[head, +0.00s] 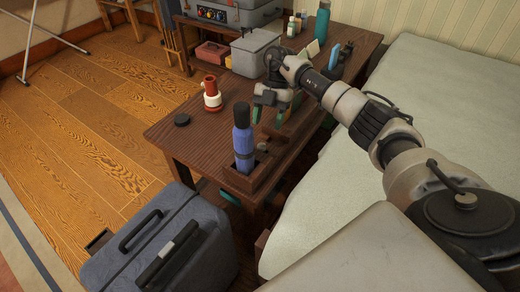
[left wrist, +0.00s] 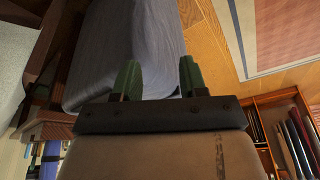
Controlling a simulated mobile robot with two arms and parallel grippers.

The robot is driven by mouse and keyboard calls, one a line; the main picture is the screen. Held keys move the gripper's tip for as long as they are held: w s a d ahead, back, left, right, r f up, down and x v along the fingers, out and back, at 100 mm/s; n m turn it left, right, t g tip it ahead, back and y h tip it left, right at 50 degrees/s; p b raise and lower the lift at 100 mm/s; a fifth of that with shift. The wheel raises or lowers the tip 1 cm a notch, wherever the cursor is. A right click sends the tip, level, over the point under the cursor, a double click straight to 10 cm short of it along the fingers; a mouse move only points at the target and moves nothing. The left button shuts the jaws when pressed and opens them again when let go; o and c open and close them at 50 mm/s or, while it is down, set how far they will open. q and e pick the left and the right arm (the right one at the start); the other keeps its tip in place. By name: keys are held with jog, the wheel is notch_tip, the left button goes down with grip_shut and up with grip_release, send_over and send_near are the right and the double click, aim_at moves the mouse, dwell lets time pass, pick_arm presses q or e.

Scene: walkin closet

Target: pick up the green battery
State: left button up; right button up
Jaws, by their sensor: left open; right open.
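I cannot pick out the green battery for certain. My right gripper (head: 269,116) is open above the wooden tray (head: 238,182) on the dark table, its two green fingers pointing down. Small items in the tray are partly hidden behind the gripper and the blue bottle (head: 243,145), which stands upright at the tray's near end. In the left wrist view my left gripper (left wrist: 158,72) is open and empty, its green fingers in front of the grey-blue suitcase. The left gripper does not show in the head view.
The dark table (head: 165,138) also bears a red-and-white object (head: 211,96), a black disc (head: 182,120), a grey box (head: 256,52) and a teal bottle (head: 322,22). The suitcase (head: 170,250) stands at the near left. A pale bed (head: 430,95) borders the table's right side.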

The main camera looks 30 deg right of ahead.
aim_at(261, 145)
jog(key=shift+s+a+f, duration=0.15)
jog(key=shift+a+f, duration=0.2)
jog(key=shift+f, duration=0.3)
jog(key=b+x, duration=0.1)
jog(key=x, duration=0.3)
jog(key=shift+s+a, duration=0.2)
jog(key=shift+a, duration=0.05)
jog(key=shift+f, duration=0.15)
pick_arm(q)
jog(key=w+t, duration=0.1)
jog(key=w+d+t, duration=0.1)
jog(key=w, duration=0.1)
jog(key=w+t, duration=0.1)
jog(key=shift+w+d+r+h, duration=0.2)
jog(key=shift+r+h, duration=0.1)
jog(key=shift+h, duration=0.1)
pick_arm(e)
jog(key=c, duration=1)
jog(key=shift+c, duration=0.2)
